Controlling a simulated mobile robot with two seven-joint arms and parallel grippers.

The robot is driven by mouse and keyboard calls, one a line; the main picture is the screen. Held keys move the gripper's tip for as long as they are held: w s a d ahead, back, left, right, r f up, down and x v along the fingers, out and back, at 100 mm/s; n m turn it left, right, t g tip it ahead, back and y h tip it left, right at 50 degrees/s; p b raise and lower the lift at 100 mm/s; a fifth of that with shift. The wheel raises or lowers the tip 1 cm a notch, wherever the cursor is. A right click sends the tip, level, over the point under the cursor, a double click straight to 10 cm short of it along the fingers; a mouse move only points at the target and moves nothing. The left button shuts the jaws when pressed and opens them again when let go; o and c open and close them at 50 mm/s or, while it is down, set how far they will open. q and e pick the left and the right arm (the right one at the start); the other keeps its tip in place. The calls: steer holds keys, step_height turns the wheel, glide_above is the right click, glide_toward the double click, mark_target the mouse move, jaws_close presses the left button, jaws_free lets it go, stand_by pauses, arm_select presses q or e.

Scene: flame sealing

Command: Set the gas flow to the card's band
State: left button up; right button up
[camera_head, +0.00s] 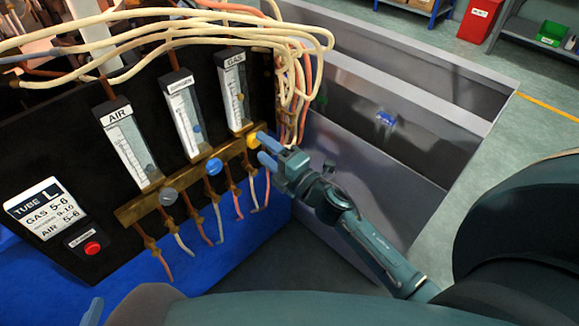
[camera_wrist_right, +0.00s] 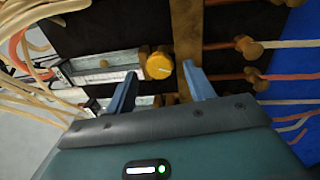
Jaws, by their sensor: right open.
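The card (camera_head: 44,208) at the left of the black panel reads TUBE L, GAS 5-6, AIR 5-6, with a middle line of 9-10. The GAS flowmeter (camera_head: 231,88) is the rightmost of three tubes; a small yellowish float (camera_head: 240,97) sits partway up, its scale too small to read. Its yellow knob (camera_head: 252,142) is on the brass rail below. My right gripper (camera_head: 263,148) is open at this knob. In the right wrist view the yellow knob (camera_wrist_right: 159,66) lies between the open fingertips, with gaps showing. One blue finger of my left gripper (camera_head: 92,312) shows at the bottom left.
The AIR flowmeter (camera_head: 128,144) with a grey knob (camera_head: 168,196) and the middle flowmeter (camera_head: 183,112) with a blue knob (camera_head: 213,166) stand left of GAS. A red button (camera_head: 91,247) sits below the card. Pale hoses (camera_head: 290,50) hang close beside the GAS tube.

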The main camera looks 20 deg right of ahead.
arm_select(q)
steer(key=shift+d+f, duration=0.1)
steer(key=shift+f, duration=0.4)
arm_select(e)
steer(key=v, duration=1)
steer(key=shift+s, duration=0.3)
steer(key=shift+d, duration=0.15)
steer(key=s+a+m+g+h, duration=0.35)
steer(key=s+a+m, duration=0.25)
steer(key=s+m, duration=0.95)
arm_select(q)
steer(key=r+g+p, duration=0.1)
steer(key=r+p, duration=0.1)
steer(key=p, duration=0.7)
steer(key=r+g+y+p, duration=0.1)
steer(key=r+g+p, duration=0.1)
steer(key=p, duration=0.7)
steer(key=shift+w+r+m+g+p, duration=0.2)
steer(key=shift+r+m+g+p, duration=0.1)
steer(key=shift+r, duration=0.4)
arm_select(e)
steer(key=w+a+r+m+g, duration=0.1)
steer(key=w+r+m+g, duration=0.2)
steer(key=r+m+g, duration=0.1)
steer(key=shift+w+r, duration=0.3)
steer(key=shift+r, duration=0.55)
